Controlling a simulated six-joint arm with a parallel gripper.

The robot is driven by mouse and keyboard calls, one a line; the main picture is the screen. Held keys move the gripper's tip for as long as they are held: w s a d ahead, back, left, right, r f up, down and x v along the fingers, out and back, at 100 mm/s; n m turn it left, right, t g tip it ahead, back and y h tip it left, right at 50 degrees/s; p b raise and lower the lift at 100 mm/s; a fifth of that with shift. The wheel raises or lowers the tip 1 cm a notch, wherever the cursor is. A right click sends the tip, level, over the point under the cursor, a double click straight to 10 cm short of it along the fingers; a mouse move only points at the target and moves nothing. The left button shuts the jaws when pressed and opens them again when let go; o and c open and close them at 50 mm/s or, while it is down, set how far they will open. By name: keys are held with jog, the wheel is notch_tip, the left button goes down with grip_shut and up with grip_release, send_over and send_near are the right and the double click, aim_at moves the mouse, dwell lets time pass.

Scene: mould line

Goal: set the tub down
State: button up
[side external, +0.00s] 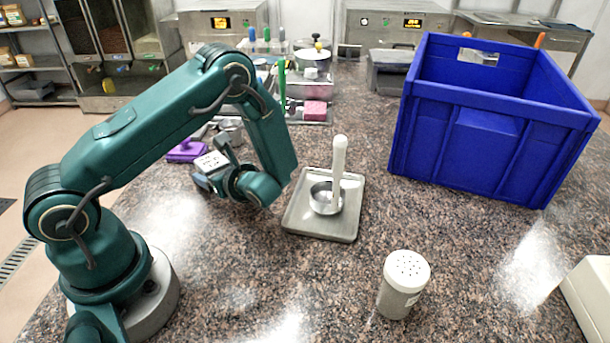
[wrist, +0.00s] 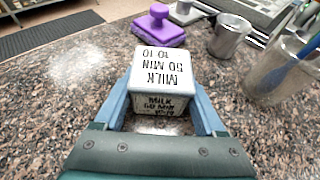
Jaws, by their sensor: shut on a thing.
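The tub (wrist: 161,68) is a small box with a pale lid lettered "MILK 50 MIN 10 10", with similar writing on its near side. In the wrist view it sits between the two blue fingers of my gripper (wrist: 162,108), which are shut on its sides. In the side view the tub (side external: 212,160) shows its pale top at the end of my arm, left of the metal tray. My gripper (side external: 207,180) partly hides it there. I cannot tell whether its underside touches the speckled countertop (side external: 240,290).
A purple press (side external: 186,151) and a metal cup (wrist: 230,36) stand close behind the tub. A tray (side external: 345,232) with a bowl and pestle (side external: 338,170) lies to the right. The front counter is mostly clear.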

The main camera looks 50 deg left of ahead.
jog(key=o, duration=1.4)
jog(key=shift+o, duration=0.2)
jog(key=shift+r, duration=0.1)
jog(key=v, duration=1.1)
jog(key=shift+d+r, duration=0.1)
jog(key=shift+d, duration=0.3)
jog(key=shift+s+d+r, duration=0.1)
jog(key=shift+r, duration=0.15)
jog(key=s+d+r+n+t+h, duration=0.5)
jog(key=s+d+r+n+h, duration=0.2)
jog(key=n, duration=1.1)
jog(key=shift+s+d+r+t+h, duration=0.35)
jog(key=shift+d+r+h, duration=1.4)
jog(key=shift+h, duration=1.45)
jog(key=shift+a+r, duration=0.3)
jog(key=shift+a, duration=0.05)
